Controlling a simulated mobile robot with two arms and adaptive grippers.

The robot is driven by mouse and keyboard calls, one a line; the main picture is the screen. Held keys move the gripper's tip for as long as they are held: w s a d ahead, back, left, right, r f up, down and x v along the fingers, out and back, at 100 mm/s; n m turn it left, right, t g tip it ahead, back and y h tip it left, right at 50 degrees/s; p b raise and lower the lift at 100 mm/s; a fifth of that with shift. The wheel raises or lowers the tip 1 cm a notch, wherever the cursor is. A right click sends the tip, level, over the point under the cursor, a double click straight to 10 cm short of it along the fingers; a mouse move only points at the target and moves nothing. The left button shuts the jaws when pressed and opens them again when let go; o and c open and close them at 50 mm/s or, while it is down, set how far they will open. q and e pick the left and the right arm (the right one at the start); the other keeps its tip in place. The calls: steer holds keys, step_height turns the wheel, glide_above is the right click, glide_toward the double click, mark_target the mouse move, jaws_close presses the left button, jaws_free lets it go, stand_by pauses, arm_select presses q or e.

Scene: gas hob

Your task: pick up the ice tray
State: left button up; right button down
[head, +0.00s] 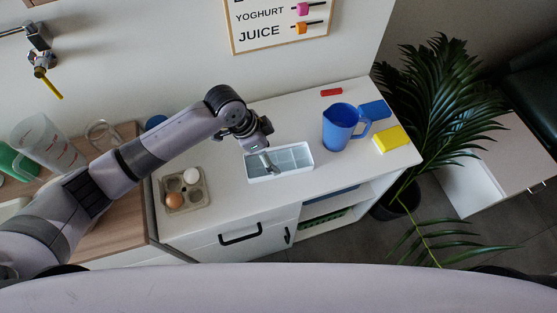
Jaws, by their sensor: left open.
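The ice tray (296,159) is a white, shallow, rectangular tray with pale grey-blue compartments. It sits on the white countertop in the middle of the head view. My left gripper (270,165) comes in from the left and points down at the left part of the tray. Its fingertips overlap the tray in this view; I cannot tell whether they touch it. The gripper is open and hides a little of the tray's left end. My right gripper is not in view.
A blue jug (338,128) stands right of the tray, with a yellow sponge (392,139) and a red object (331,92) nearby. An egg holder (183,190) with eggs is at the left. A plant (440,110) stands beyond the counter's right edge.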

mark_target(283, 163)
arm_select(q)
steer(key=shift+d+f, duration=0.2)
steer(key=shift+f, duration=0.3)
steer(key=shift+d+f+p, duration=0.15)
steer(key=shift+f+p, duration=0.15)
steer(key=p+x, duration=0.1)
steer(key=x, duration=0.2)
steer(key=shift+f, duration=0.2)
steer(key=shift+d+f, duration=0.2)
steer(key=shift+f, duration=0.3)
steer(key=shift+c, duration=0.4)
steer(key=shift+r, duration=0.1)
steer(key=c, duration=1.4)
